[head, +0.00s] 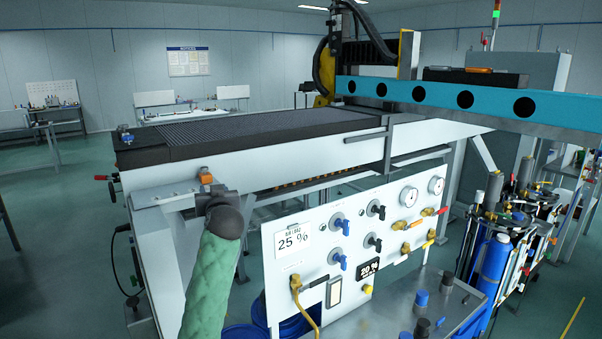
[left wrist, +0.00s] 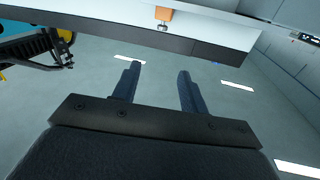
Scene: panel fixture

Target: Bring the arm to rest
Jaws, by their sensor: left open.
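My left arm (head: 208,282), in a green sleeve, rises from the lower part of the head view. Its dark wrist end is in front of the white machine frame, left of the valve panel (head: 283,264). The fingers cannot be made out there. In the left wrist view my left gripper (left wrist: 159,68) has two dark fingers apart with nothing between them. An orange fitting (left wrist: 163,14) under a pale beam lies beyond the fingertips. An orange fitting also shows just above my wrist in the head view (head: 205,175). My right gripper is not in view.
A metal bench top (head: 395,305) and blue cylinder (head: 492,265) are at right. Open floor (head: 60,215) is at left.

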